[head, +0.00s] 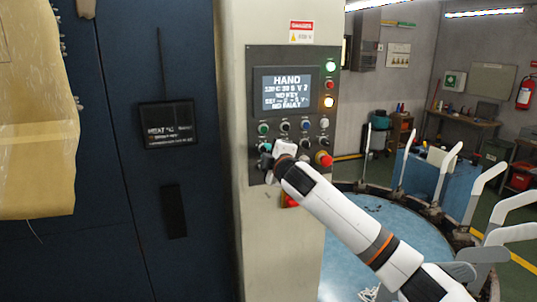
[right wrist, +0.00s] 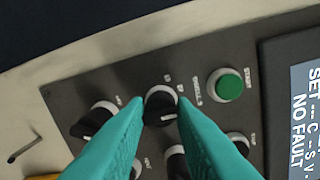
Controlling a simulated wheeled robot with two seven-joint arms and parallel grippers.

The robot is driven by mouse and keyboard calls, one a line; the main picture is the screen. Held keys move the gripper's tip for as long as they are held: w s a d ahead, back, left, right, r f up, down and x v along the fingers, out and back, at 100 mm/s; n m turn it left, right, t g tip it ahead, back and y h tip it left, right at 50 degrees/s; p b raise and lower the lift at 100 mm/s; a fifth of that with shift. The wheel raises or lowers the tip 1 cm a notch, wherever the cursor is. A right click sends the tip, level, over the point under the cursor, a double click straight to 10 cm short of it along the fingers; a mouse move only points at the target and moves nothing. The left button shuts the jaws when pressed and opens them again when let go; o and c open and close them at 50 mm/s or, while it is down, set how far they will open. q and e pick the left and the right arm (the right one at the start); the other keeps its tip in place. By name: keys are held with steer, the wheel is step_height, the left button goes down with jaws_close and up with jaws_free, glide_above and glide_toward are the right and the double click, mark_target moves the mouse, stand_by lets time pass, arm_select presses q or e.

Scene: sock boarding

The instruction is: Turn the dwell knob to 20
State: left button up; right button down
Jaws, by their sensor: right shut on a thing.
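The grey control panel (head: 330,125) is on the cream machine column. Its screen (head: 286,90) reads HAND, 120 C 20 S V 2, NO KEY, a SET line with dashes, and NO FAULT. In the right wrist view, my right gripper (right wrist: 160,104) has its teal fingers closed on a black knob (right wrist: 161,92) with a pale ring, beside the green button (right wrist: 225,85). In the head view, my right gripper (head: 266,156) covers the panel's lower left. My left gripper is out of view.
Other black knobs (right wrist: 92,122) sit close around the fingers. A red mushroom button (head: 324,159) is at the panel's lower right. A blue round table (head: 350,240) with white sock forms (head: 447,172) stands to the right. Yellowish cloth (head: 38,120) hangs at left.

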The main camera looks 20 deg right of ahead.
steer(key=shift+r+n, duration=0.1)
steer(key=shift+n, duration=1.8)
steer(key=c, duration=1.3)
jaws_free()
steer(key=shift+o, duration=0.2)
steer(key=s+b, duration=0.5)
steer(key=s, duration=0.7)
steer(key=shift+d+r, duration=0.25)
